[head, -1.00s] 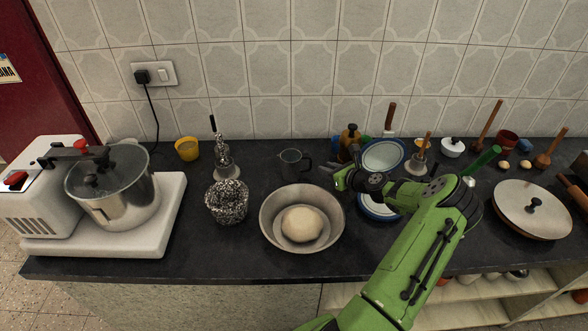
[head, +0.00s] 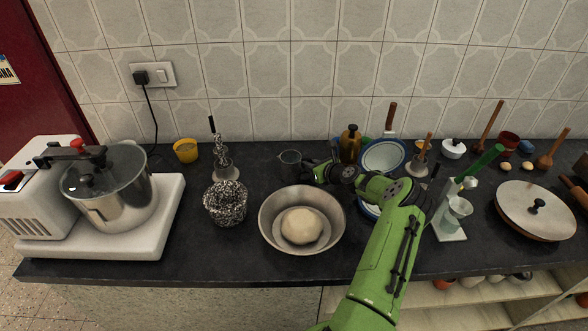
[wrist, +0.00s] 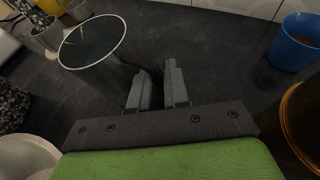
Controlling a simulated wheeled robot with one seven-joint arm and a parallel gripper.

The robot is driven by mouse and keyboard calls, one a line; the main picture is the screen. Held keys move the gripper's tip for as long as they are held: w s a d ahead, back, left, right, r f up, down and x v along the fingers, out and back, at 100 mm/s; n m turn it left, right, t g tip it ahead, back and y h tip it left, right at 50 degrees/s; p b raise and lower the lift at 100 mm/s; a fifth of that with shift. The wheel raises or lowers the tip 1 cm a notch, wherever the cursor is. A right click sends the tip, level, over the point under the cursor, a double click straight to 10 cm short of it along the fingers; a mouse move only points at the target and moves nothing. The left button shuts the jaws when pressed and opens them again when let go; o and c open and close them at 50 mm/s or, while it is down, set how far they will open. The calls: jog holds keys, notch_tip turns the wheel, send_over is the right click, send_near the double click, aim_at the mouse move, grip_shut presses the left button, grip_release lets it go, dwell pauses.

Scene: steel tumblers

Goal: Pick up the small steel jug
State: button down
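The small steel jug (head: 290,162) stands upright on the dark counter behind the metal bowl. In the wrist view the jug (wrist: 92,62) is at the upper left, its round mouth facing the camera. Its handle is on the side toward my fingers and is hard to make out against the dark counter. My gripper (head: 309,170) is just right of the jug, at the handle side. In the wrist view my gripper (wrist: 157,68) has a gap between its two fingers, and I see nothing clearly held between them. The fingertips are close to the jug's handle; contact cannot be told.
The metal bowl with dough (head: 267,235) stands in front of the jug. An amber jar (head: 349,146) and a blue cup (wrist: 298,42) are right of my gripper.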

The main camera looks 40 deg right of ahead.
dwell(0.4)
jog(key=shift+r+p, duration=1.05)
jog(key=shift+r, duration=4)
